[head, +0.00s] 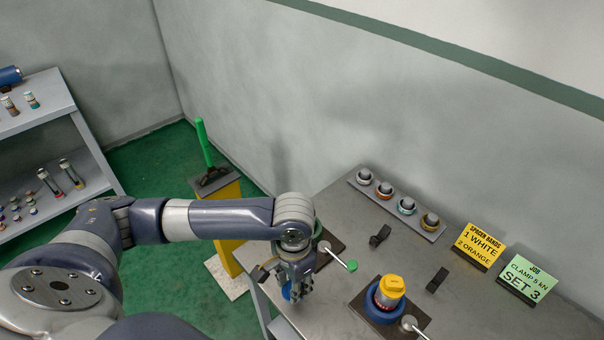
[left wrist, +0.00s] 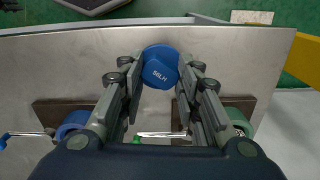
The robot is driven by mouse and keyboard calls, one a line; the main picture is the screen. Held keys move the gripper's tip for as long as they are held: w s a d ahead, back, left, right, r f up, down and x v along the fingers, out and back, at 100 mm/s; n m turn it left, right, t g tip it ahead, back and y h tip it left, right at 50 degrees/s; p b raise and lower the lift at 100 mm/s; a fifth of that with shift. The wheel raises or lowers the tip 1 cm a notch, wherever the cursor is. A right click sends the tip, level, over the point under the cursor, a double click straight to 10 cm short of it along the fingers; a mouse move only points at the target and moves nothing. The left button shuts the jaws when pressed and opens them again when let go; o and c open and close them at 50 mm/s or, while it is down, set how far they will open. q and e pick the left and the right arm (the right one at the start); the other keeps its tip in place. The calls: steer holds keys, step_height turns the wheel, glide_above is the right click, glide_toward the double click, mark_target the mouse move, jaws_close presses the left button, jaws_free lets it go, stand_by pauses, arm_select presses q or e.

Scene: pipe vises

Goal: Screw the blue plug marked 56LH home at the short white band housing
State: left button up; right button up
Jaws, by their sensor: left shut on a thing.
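My left gripper (head: 292,290) is shut on a blue plug (head: 287,293) and holds it low near the table's left edge. In the left wrist view the blue plug (left wrist: 160,67) sits between the fingertips, with its marking 56LH facing the camera. A vise with a blue ring (head: 372,312) holds a housing topped by a yellow cap (head: 391,287). A second vise with a green jaw (left wrist: 238,122) is partly hidden behind my left arm in the head view. I cannot pick out a short white band housing for certain. My right gripper is not in view.
A rack (head: 400,206) with several ringed parts lies at the back of the table. Two signs (head: 480,246) stand at the right, and small black blocks (head: 437,280) lie between. A yellow pedestal (head: 224,232) with a green lever and a grey shelf (head: 50,120) with cylinders stand left.

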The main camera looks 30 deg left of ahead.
arm_select(q)
steer(key=w+a+r+m+p, duration=0.3)
steer(key=w+r+m, duration=0.3)
steer(key=w+m, duration=0.3)
steer(key=w+a+r+m+p, duration=0.4)
steer(key=w+m, duration=0.5)
steer(key=m, duration=0.8)
step_height(320, 180, up, 2)
steer(key=shift+w+r+m, duration=0.1)
steer(key=shift+w+m, duration=0.1)
steer(key=shift+m, duration=0.2)
step_height(320, 180, down, 4)
steer(key=shift+r, duration=0.1)
